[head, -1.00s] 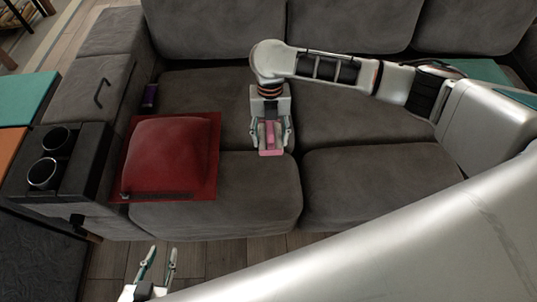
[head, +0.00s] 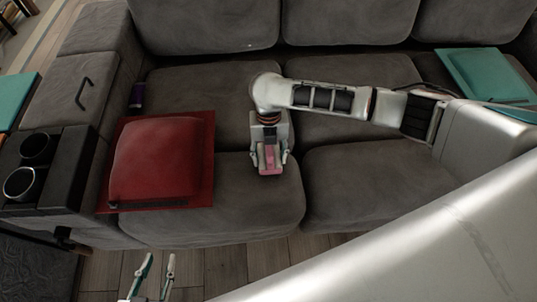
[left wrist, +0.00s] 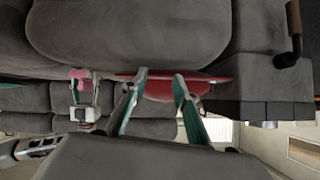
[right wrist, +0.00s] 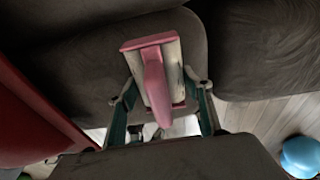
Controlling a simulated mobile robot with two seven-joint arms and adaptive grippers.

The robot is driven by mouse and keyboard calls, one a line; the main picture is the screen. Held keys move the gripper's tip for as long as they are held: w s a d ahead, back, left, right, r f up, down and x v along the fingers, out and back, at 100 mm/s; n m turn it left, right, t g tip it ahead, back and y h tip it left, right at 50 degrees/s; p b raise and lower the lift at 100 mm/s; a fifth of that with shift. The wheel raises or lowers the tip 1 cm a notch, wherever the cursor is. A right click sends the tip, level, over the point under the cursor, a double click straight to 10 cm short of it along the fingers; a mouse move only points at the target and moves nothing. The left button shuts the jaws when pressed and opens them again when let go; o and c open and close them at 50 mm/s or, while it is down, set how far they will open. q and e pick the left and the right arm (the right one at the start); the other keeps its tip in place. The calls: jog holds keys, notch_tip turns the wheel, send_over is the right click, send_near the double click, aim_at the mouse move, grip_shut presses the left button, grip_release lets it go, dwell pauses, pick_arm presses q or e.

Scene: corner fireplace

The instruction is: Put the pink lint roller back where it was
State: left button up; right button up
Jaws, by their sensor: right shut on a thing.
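The pink lint roller (head: 268,157) is in my right gripper (head: 268,160), over the front of the sofa's middle seat cushions. In the right wrist view the lint roller (right wrist: 156,80) shows a pink handle and a pale roller between the fingers of my right gripper (right wrist: 162,105). I cannot tell whether it touches the cushion. It also shows in the left wrist view (left wrist: 80,75). My left gripper (head: 152,272) is low in front of the sofa, fingers apart and empty. Its spread fingers show in the left wrist view (left wrist: 160,85).
An armrest with cup holders (head: 72,165) is at the left. A blue round object (right wrist: 300,157) is on the floor.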

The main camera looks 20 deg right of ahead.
jog(key=o, duration=1.2)
jog(key=shift+c, duration=0.2)
